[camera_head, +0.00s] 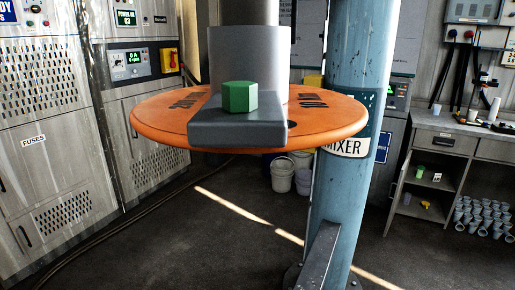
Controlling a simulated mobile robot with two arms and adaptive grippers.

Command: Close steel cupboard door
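The steel cupboard (415,208) is at the right, built under a workbench. Its compartment stands open, and small items on its inner shelf are visible. A narrow panel at its left edge (402,182) looks like the door swung outward, seen nearly edge-on; its exact angle is hard to tell. Neither of my grippers is in view.
A large orange disc (155,125) with a grey block and green hexagonal piece (239,97) fills the centre. A blue column (345,200) labelled MIXER stands between it and the cupboard. Buckets (282,177) stand behind. Several cups (483,218) are at right. Dark floor is open before the cupboard.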

